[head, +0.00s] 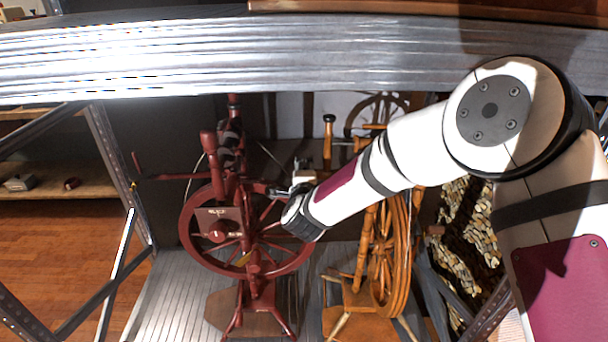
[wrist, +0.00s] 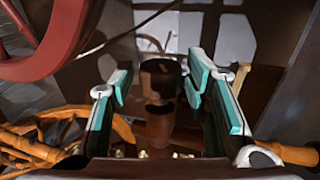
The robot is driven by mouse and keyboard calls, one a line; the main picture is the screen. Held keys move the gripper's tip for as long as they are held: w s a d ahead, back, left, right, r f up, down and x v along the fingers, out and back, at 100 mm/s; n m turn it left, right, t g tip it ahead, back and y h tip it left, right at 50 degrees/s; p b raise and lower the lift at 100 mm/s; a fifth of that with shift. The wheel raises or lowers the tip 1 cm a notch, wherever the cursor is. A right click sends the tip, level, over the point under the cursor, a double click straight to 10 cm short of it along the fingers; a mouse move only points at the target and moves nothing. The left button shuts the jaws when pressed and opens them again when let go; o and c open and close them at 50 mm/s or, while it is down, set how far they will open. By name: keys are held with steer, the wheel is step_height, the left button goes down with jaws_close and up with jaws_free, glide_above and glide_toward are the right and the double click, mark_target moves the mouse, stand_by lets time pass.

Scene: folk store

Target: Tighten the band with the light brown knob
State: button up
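A light brown upright knob (head: 328,124) with a dark band stands on the light brown wooden spinning wheel (head: 392,255), right of centre in the head view. A dark red spinning wheel (head: 190,245) stands to its left, with a red-brown upright post (head: 208,143). My gripper (head: 298,188) is between the two wheels, partly hidden by my arm. In the wrist view my gripper (wrist: 161,78) is open, its teal pads apart. A dark brown round knob-like part (wrist: 159,70) shows between the fingers, with gaps on both sides. I cannot tell which knob it is.
A grey metal shelf edge (head: 300,60) runs above my arm, and a slatted grey shelf (head: 170,290) lies under the wheels. The red wheel's rim (wrist: 65,40) is close at upper left in the wrist view. A patterned cloth (head: 470,230) hangs at right.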

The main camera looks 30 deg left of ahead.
jaws_close()
steer(key=shift+f+t+b, duration=0.25)
steer(key=shift+t+b, duration=0.15)
steer(key=shift+b, duration=0.85)
steer(key=t+y+b, duration=0.1)
steer(key=b, duration=0.2)
steer(key=shift+f+b, duration=0.1)
steer(key=shift+b, duration=0.25)
steer(key=t+y+b, duration=0.1)
steer(key=t+b, duration=0.1)
steer(key=b, duration=0.7)
steer(key=t+y+b, duration=0.2)
steer(key=t+b, duration=0.1)
steer(key=b, duration=0.6)
steer(key=shift+f+t, duration=0.1)
steer(key=shift+t, duration=0.2)
steer(key=t+y+b, duration=0.1)
steer(key=b, duration=0.3)
steer(key=shift+n, duration=0.3)
steer(key=shift+r+t+y+b, duration=0.2)
steer(key=shift+t+y+b, duration=0.3)
steer(key=shift+t+b, duration=0.35)
steer(key=shift+t, duration=0.35)
steer(key=shift+o, duration=1.8)
jaws_free()
steer(key=shift+r, duration=0.15)
